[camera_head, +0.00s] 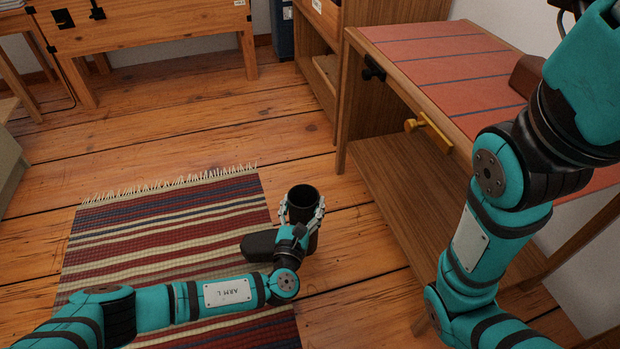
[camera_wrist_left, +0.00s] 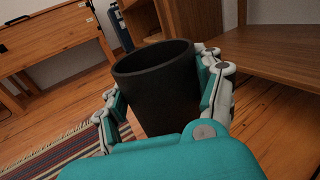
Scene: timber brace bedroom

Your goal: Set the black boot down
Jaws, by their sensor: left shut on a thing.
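The black boot (camera_head: 262,245) is upright at the right edge of the striped rug in the head view, its toe pointing left over the rug and its open shaft up. My left gripper (camera_head: 302,208) is shut around the shaft. The left wrist view shows the boot's round shaft (camera_wrist_left: 158,85) between the two fingers (camera_wrist_left: 165,95). The boot's sole is partly hidden by my left arm, and I cannot tell whether it touches the floor. My right arm shows at the right of the head view, but its gripper is out of view.
The striped rug (camera_head: 150,225) with a fringed end lies on the wooden floor (camera_head: 200,142). A wooden desk with a red top (camera_head: 430,48) and lower shelf stands to the right. A wooden bench (camera_head: 150,40) stands at the back left. Open floor lies between.

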